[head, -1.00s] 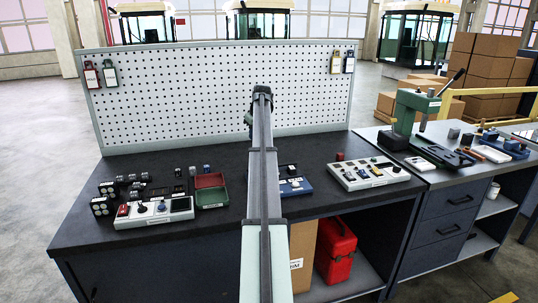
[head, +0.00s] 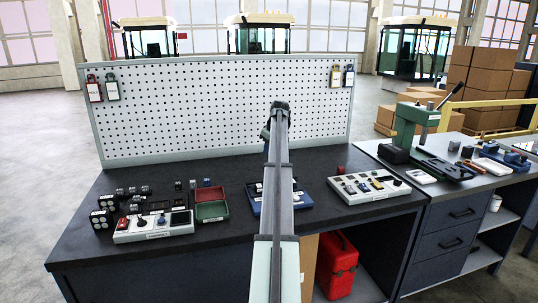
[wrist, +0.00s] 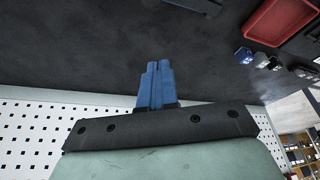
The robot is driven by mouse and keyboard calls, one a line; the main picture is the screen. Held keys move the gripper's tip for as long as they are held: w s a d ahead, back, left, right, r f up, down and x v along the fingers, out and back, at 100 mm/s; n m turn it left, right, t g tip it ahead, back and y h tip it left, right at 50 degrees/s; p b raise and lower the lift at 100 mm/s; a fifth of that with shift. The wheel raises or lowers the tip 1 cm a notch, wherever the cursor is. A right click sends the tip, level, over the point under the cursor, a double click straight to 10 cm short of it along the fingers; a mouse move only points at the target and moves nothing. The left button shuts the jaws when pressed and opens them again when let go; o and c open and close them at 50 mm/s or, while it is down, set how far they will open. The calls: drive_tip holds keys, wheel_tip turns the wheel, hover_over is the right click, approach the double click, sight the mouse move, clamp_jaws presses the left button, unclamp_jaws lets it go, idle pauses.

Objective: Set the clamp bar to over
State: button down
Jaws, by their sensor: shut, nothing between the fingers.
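I cannot clearly pick out the clamp bar in either view. A blue fixture (head: 302,199) lies on the dark bench, in the middle, and my arm hides much of it in the head view. Part of a dark blue-grey item (wrist: 203,5) is cut off at the top edge of the wrist view; I cannot tell what it is. My gripper shows in the wrist view with blue fingers (wrist: 157,66) together, shut and empty, over bare dark bench top. In the head view the far end of my arm is in front of the pegboard, and the fingers are not clear there.
Left of my arm are a red and green tray (head: 211,219), a control box (head: 153,236) and several small switch blocks. Another control box (head: 369,188) is to the right. A green press (head: 411,125) stands on the side bench. The white pegboard (head: 215,105) closes the back.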

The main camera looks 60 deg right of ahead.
drive_tip(key=shift+s+a+f, duration=0.1)
drive_tip(key=shift+s+f, duration=0.05)
drive_tip(key=shift+f, duration=1.3)
drive_tip(key=shift+s+a+f, duration=0.1)
drive_tip(key=shift+s+f, duration=0.1)
drive_tip(key=shift+f, duration=1.2)
drive_tip(key=shift+s+f, duration=0.15)
drive_tip(key=shift+f, duration=1.3)
drive_tip(key=shift+s+a, duration=1.05)
